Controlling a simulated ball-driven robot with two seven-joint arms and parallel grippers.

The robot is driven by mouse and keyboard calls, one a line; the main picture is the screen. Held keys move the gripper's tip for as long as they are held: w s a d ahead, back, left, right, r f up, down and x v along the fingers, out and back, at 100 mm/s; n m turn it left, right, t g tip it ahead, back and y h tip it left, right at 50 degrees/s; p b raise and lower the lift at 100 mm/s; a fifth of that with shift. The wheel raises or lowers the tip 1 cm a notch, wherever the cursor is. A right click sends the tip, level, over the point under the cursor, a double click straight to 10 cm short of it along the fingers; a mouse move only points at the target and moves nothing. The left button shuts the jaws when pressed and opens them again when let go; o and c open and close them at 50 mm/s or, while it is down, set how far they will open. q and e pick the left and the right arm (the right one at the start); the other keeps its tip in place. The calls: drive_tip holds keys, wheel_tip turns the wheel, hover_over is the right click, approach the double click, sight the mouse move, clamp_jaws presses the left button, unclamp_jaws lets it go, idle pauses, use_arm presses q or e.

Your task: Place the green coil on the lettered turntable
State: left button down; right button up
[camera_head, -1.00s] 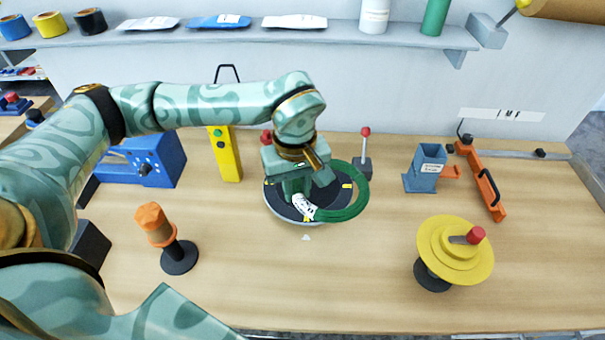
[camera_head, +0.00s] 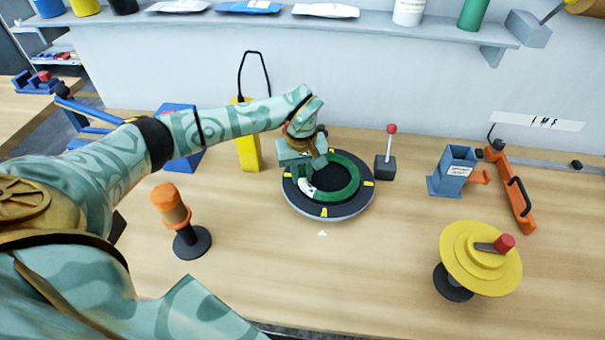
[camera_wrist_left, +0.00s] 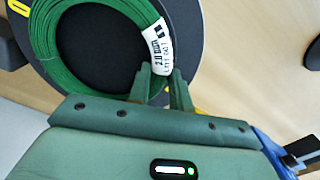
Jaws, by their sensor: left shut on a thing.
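The green coil (camera_head: 345,194) is a ring with a white printed tag. It lies over the dark round turntable (camera_head: 326,211), which has yellow marks on its rim. The coil appears flat and roughly centred there; I cannot tell whether its whole underside touches. My left gripper (camera_head: 305,180) is at the coil's left side, shut on it beside the tag. In the left wrist view the green coil (camera_wrist_left: 95,72) fills the upper left, with the turntable (camera_wrist_left: 186,40) behind it. The left fingers (camera_wrist_left: 162,88) pinch the coil just below the tag. My right gripper is not in view.
A black-based red-knobbed lever (camera_head: 386,165) stands close right of the turntable. A yellow post (camera_head: 248,150) stands behind left, an orange-topped stand (camera_head: 185,225) front left. A blue-grey holder (camera_head: 453,172) and yellow disc stand (camera_head: 480,257) are at right. Table in front is clear.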

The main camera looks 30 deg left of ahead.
use_arm(q)
drive_tip(key=shift+w, duration=0.1)
drive_tip(key=shift+f, duration=0.15)
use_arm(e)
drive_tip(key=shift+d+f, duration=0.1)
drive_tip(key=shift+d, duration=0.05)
use_arm(q)
drive_tip(key=c, duration=1.3)
unclamp_jaws()
drive_tip(key=shift+o, duration=0.2)
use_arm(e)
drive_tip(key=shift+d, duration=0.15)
use_arm(q)
wheel_tip(320, 180, up, 12)
drive_tip(key=p, duration=0.2)
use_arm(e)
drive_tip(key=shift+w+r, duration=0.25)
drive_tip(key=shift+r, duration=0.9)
